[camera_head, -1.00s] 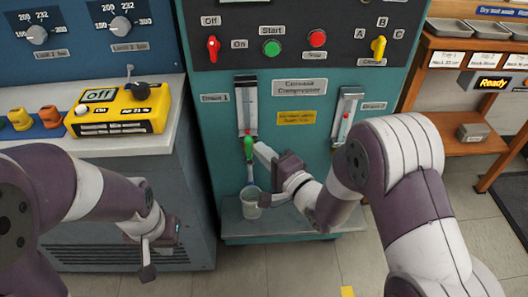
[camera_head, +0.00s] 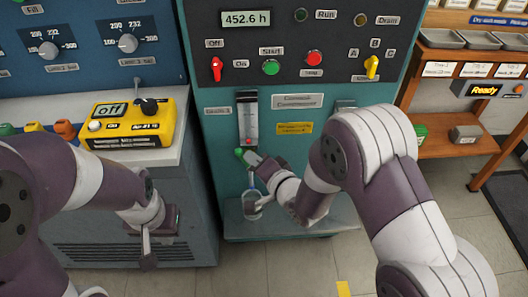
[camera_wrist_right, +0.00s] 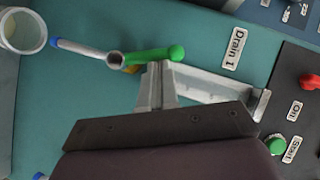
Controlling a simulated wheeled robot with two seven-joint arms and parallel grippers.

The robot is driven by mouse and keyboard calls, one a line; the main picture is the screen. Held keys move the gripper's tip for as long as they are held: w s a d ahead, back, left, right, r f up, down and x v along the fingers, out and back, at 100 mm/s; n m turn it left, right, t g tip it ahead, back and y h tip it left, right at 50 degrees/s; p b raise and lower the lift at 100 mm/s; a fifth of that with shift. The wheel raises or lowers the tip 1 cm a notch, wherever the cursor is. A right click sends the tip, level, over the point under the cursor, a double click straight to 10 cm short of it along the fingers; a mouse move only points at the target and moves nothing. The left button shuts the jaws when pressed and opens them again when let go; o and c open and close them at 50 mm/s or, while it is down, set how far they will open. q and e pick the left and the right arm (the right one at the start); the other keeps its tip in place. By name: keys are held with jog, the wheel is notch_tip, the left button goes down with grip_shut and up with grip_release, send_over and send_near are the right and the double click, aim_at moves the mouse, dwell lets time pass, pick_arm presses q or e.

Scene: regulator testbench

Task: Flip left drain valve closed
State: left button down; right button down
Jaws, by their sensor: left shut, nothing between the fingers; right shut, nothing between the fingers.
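The left drain valve is below the "Drain 1" gauge (camera_head: 250,118) on the teal cabinet. Its green handle (camera_head: 239,153) shows just left of my right gripper (camera_head: 251,159); the right wrist view shows the green handle (camera_wrist_right: 155,55) running roughly along the line of the drain pipe (camera_wrist_right: 85,50), slightly angled to it. My right gripper is shut and empty, with its fingertips (camera_wrist_right: 160,75) at the handle, touching or very close. In the head view the gripper hides part of the valve body. My left gripper (camera_head: 148,258) is shut and empty, low at the left, away from the valve.
A clear cup (camera_head: 252,207) stands under the drain pipe on the cabinet's ledge (camera_head: 290,228). My right arm covers most of the right drain. A yellow meter (camera_head: 130,125) sits on the bench at the left. Red, green and yellow controls (camera_head: 371,67) are above the gauges.

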jog(key=a+n+h+p, duration=0.1)
jog(key=p, duration=0.1)
jog(key=a+n+g+h+p, duration=0.1)
jog(key=n, duration=0.1)
jog(key=shift+a+r+h+p, duration=0.2)
jog(key=shift+a+h+p, duration=0.1)
jog(key=shift+p, duration=0.1)
jog(key=a+f+n+h+p, duration=0.1)
jog(key=n+h+p, duration=0.1)
jog(key=p, duration=0.1)
jog(key=a+f+n+h+p, duration=0.1)
jog(key=a+f+h+p, duration=0.1)
jog(key=p, duration=0.1)
jog(key=shift+a+n+g+h, duration=0.15)
jog(key=shift+n+g+h, duration=0.15)
jog(key=shift+n+g, duration=0.1)
jog(key=shift+f, duration=0.1)
